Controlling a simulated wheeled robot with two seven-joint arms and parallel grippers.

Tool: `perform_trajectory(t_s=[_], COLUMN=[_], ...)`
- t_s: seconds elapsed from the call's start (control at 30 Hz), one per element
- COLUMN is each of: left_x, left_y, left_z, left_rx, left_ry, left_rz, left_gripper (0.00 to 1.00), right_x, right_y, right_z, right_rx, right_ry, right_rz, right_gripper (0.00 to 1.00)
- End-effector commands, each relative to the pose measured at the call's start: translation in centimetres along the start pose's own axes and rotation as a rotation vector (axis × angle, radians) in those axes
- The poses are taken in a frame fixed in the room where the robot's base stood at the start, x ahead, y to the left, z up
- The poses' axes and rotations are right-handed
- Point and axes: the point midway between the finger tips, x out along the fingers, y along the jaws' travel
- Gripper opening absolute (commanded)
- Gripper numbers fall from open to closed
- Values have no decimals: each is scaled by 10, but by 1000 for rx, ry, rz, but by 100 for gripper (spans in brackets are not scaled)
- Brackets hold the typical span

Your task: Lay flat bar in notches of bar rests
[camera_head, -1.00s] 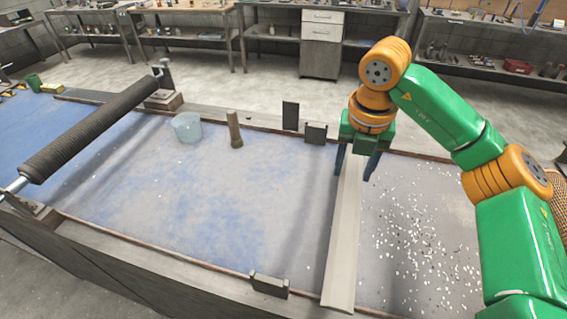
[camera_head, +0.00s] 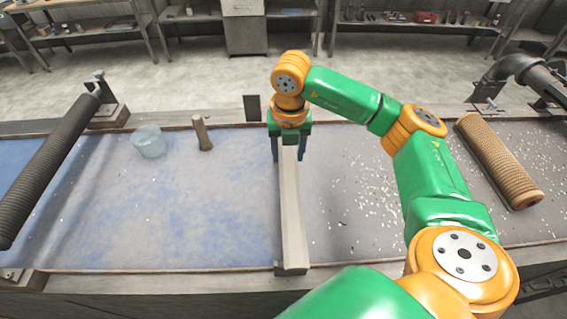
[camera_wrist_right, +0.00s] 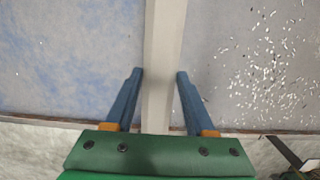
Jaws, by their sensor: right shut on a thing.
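The flat bar (camera_head: 291,215) is a long pale grey strip running from the far side of the bench to the near edge. My right gripper (camera_head: 288,155) is shut on it near its far end. In the right wrist view, the bar (camera_wrist_right: 164,45) passes between the two blue fingers (camera_wrist_right: 160,75). The near bar rest (camera_head: 279,270) shows under the bar's near end. My left gripper is not in view.
A dark upright plate (camera_head: 252,107) stands at the far edge, left of my gripper. A clear tub (camera_head: 149,142) and a wooden handle-like piece (camera_head: 203,133) are further left. A dark roller (camera_head: 45,165) lies left, a tan ribbed roll (camera_head: 497,160) right. White bits litter the right side.

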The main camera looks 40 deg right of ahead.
Motion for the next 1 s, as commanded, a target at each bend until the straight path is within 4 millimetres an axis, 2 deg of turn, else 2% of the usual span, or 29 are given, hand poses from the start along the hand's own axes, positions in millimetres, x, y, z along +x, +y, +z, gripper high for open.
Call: perform_trajectory(t_s=[0.03,0.23,0.4,0.7,0.73,0.8,0.83,1.0], left_x=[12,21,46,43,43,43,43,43], left_y=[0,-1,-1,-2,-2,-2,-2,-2], left_z=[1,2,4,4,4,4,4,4], left_rx=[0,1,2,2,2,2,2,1], left_ry=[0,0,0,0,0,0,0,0], left_rz=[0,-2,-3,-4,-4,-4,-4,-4], left_gripper=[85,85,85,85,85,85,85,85], right_x=[15,30,62,60,60,60,60,60], right_y=[2,7,7,7,7,7,7,7], right_z=[5,17,14,14,14,14,14,14], right_rx=[2,1,-1,0,-1,-1,0,0], right_ry=[0,-1,-1,-1,0,0,0,0], right_rz=[1,3,1,2,0,0,0,0], right_gripper=[0,0,0,0,60,79,85,85])
